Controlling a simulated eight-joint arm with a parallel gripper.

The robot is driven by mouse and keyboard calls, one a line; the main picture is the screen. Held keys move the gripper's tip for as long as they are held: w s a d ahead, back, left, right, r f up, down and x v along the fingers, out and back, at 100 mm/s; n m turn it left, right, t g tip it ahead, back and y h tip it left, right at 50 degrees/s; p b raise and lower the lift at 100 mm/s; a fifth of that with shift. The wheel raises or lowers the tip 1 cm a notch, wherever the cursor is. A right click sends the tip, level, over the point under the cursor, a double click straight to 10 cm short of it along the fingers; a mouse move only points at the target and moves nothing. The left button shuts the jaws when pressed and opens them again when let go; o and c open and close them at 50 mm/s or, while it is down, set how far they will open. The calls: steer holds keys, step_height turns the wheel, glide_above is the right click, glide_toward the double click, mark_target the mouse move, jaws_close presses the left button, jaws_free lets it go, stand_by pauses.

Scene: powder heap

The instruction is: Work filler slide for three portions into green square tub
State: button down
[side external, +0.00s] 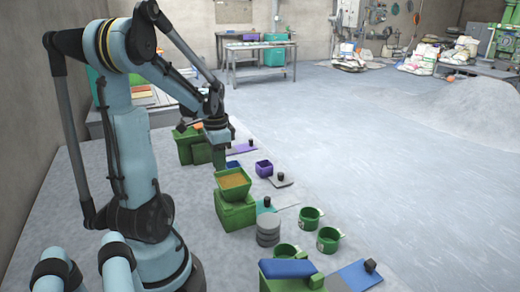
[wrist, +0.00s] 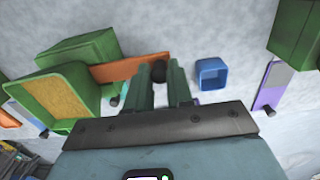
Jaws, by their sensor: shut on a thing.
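My gripper (wrist: 162,70) points down with its green fingers around a small black knob (wrist: 158,69) at the end of an orange-brown slide (wrist: 120,73). In the side view my gripper (side external: 218,164) is beyond the green hopper (side external: 233,184), and hides the slide there. The hopper is square, open-topped and holds tan granules; it also shows at left in the wrist view (wrist: 42,84). A green filler block (wrist: 78,48) adjoins the slide's left end. I cannot clearly pick out a green square tub.
A blue square tub (wrist: 211,73) stands right of my fingers; a purple slide (wrist: 272,88) lies farther right. In the side view stand a purple tub (side external: 264,168), green round cups (side external: 310,217) and stacked grey discs (side external: 268,231). Open floor lies to the right.

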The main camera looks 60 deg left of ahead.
steer(key=shift+a, duration=0.15)
steer(key=shift+d, duration=1.7)
steer(key=shift+a, duration=1.7)
steer(key=shift+d, duration=1.7)
steer(key=c, duration=1.1)
jaws_free()
